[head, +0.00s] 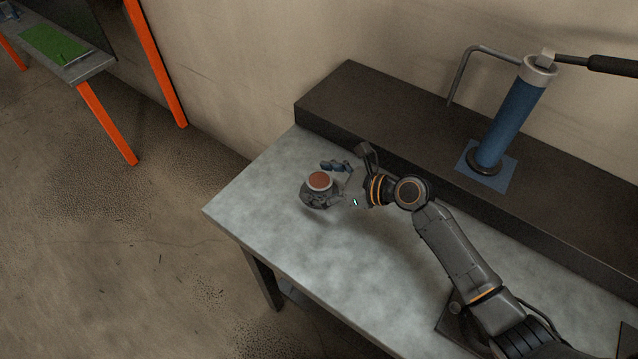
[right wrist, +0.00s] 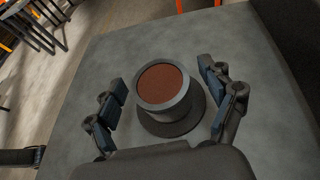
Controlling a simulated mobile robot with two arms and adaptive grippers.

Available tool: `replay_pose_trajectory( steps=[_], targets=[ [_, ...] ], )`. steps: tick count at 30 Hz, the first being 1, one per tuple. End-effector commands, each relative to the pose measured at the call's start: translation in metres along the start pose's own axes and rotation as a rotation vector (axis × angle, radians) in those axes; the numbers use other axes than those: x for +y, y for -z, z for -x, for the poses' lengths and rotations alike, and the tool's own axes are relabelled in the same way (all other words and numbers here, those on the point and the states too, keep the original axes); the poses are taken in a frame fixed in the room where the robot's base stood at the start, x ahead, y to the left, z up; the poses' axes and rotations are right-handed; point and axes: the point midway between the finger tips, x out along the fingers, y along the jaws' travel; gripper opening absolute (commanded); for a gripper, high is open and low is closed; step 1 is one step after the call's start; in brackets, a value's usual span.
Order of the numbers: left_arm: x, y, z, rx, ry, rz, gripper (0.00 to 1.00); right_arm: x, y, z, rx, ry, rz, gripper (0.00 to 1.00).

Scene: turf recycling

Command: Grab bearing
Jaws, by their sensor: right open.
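The bearing (head: 320,181) is a short grey cylinder with a reddish-brown top and a wider base flange. It stands upright on the grey metal table near its left end. My right gripper (head: 328,184) is open, with its fingers around the bearing. In the right wrist view, the bearing (right wrist: 163,86) lies between the two blue-padded fingers of the gripper (right wrist: 164,88). A gap shows on each side of its upper ring, and the pads look apart from it. The right finger is close to the base flange; whether it touches is unclear. My left gripper is not in view.
A dark raised ledge (head: 375,105) runs along the table's (head: 265,215) back by the wall. A blue cylinder press (head: 510,122) with a lever stands on it. The table's left end is clear. An orange-legged table (head: 90,68) with a green mat stands far left.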

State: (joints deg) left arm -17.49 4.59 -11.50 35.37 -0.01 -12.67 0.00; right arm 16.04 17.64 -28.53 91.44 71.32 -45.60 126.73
Motion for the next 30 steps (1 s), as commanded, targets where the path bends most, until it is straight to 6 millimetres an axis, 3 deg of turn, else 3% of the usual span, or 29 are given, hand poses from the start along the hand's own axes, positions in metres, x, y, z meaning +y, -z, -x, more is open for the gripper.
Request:
replay_pose_trajectory(
  steps=[4, 12, 15, 24, 30],
  targets=[
    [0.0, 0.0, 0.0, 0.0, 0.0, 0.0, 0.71, 0.0, 0.0, 0.0, 0.0, 0.0, 0.0, 0.8],
    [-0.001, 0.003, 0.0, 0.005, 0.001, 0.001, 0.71, 0.0, 0.001, 0.001, 0.0, 0.0, 0.0, 0.25],
    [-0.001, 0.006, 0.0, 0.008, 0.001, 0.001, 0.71, 0.0, -0.001, 0.001, -0.002, 0.001, 0.0, 0.11],
    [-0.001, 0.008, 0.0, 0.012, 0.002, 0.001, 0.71, 0.0, -0.004, 0.002, -0.002, 0.001, 0.001, 0.1],
    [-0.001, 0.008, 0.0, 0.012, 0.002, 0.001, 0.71, -0.001, -0.023, 0.01, -0.006, 0.003, 0.004, 0.1]
  ],
)
